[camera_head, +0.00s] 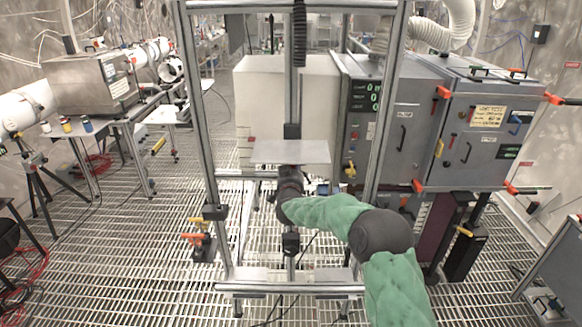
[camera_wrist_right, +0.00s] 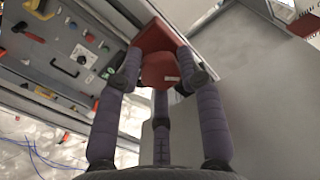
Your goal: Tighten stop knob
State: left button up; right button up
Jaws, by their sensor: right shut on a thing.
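In the head view my right arm, in a green sleeve, reaches in from the lower right to the metal frame (camera_head: 200,110). Its dark wrist ends just under a flat plate (camera_head: 290,152), and the fingers and knob are hidden there. My left gripper is not in view.
Grey cabinets (camera_head: 410,125) with orange-handled latches stand behind the frame at right. A pale box (camera_head: 270,100) stands behind the plate. A bench with a metal box (camera_head: 95,82) is at left. The grated floor (camera_head: 120,240) is open at lower left.

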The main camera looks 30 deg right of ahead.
jog(key=shift+r, duration=0.15)
jog(key=shift+d+m+b, duration=0.2)
jog(key=shift+m+b, duration=3.65)
jog(key=shift+m, duration=0.35)
jog(key=shift+s, duration=0.1)
jog(key=o, duration=1)
jog(key=shift+c, duration=0.2)
jog(key=shift+o, duration=0.9)
jog(key=shift+d, duration=0.15)
jog(key=shift+a, duration=0.2)
